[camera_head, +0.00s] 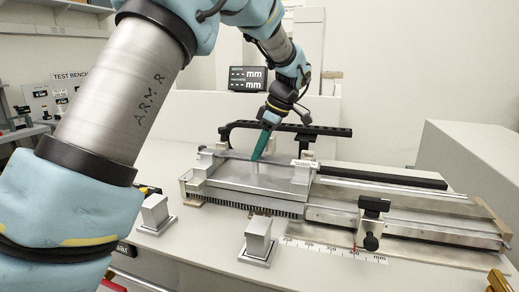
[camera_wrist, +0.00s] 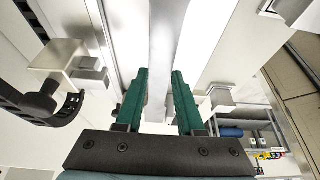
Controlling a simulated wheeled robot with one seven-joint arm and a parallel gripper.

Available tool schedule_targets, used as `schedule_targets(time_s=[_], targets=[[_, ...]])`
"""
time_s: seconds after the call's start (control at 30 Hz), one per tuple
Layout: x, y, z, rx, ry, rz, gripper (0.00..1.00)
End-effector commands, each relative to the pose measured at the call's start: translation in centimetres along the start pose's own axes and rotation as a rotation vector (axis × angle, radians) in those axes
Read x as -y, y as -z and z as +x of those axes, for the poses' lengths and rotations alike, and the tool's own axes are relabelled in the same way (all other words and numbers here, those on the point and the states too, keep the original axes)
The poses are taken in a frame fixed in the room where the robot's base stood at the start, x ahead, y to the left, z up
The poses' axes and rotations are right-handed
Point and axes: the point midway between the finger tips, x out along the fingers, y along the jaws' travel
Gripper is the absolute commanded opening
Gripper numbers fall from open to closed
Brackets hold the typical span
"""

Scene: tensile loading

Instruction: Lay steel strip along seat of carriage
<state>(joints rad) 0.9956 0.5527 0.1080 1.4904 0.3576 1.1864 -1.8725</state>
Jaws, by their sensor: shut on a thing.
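My gripper (camera_head: 257,157) reaches down over the middle of the silver carriage (camera_head: 235,182). Its green fingers (camera_wrist: 160,78) are shut on the steel strip (camera_wrist: 160,95), a grey band running away between them in the wrist view. In the head view the strip is hard to tell from the grey metal of the carriage, near the level of its end blocks. The carriage has raised blocks at its left and right ends. I cannot tell whether the strip touches the seat.
Two metal blocks on square plates, one at left (camera_head: 155,212) and one in front (camera_head: 257,240), stand before the carriage. A black clamp (camera_head: 371,220) sits on the rail at right, by a millimetre scale (camera_head: 335,252). A black beam (camera_head: 290,127) stands behind, with a display (camera_head: 247,79).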

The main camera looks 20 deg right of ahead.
Motion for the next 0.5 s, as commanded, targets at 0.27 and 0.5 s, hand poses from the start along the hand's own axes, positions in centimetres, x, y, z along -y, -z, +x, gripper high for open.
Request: schedule_targets(time_s=[0.27,0.5], targets=[[0.00,-0.11,0.25,0.000,0.000,0.000,0.51],[0.00,-0.11,0.23,0.000,0.000,0.000,0.67]])
